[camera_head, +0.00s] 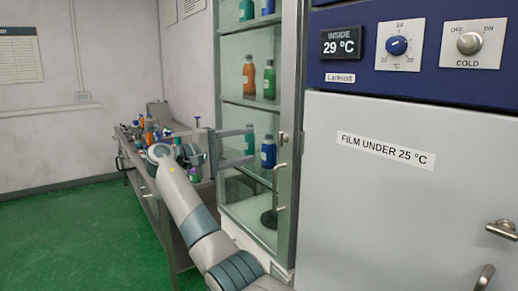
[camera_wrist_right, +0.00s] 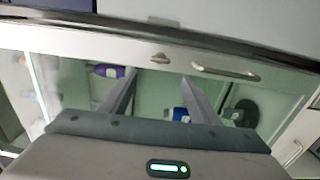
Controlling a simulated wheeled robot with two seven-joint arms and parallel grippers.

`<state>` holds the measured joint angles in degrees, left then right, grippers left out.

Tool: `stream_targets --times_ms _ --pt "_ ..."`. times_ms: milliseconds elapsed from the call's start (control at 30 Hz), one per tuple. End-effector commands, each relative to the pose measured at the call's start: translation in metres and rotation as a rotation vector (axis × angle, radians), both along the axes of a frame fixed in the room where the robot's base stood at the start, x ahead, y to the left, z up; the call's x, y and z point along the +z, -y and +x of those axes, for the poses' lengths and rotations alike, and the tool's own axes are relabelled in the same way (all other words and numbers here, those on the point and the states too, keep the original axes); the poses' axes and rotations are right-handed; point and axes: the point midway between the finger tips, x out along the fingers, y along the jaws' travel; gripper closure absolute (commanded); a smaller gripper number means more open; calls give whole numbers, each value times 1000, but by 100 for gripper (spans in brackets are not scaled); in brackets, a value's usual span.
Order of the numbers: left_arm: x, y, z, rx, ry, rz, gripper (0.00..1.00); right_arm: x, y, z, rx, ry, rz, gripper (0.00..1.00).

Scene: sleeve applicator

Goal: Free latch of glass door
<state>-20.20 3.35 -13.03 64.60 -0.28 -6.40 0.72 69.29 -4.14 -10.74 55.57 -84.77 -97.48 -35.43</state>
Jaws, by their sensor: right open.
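The glass door (camera_head: 289,100) of the tall cabinet stands at the middle of the head view and looks closed. Its small metal latch (camera_head: 284,138) sits on the door's frame, above a vertical bar handle (camera_head: 279,186). In the right wrist view the latch (camera_wrist_right: 160,58) and the handle (camera_wrist_right: 225,72) lie past the fingertips. My right gripper (camera_head: 253,143) is open and empty in front of the glass, its fingers pointing at the latch with a gap left. The fingers also show in the wrist view (camera_wrist_right: 158,76), one on each side of the latch. My left gripper is not in view.
Several bottles, such as an orange one (camera_head: 249,76), stand on shelves behind the glass. A grey cold unit (camera_head: 400,200) with a blue control panel (camera_head: 350,75) stands close on the right. A cluttered bench (camera_head: 150,205) is at the left. The green floor (camera_head: 80,235) is clear.

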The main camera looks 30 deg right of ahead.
Motion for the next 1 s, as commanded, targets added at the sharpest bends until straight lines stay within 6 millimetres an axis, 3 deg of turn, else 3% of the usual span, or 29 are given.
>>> stream_targets --times_ms 200,400,1000 --pt "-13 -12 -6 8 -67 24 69 -1 -42 -3 3 0 -1 44" --pt "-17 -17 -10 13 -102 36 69 -1 -64 -5 1 -1 0 44" --pt "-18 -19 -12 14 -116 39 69 0 -71 -5 0 -1 0 44"
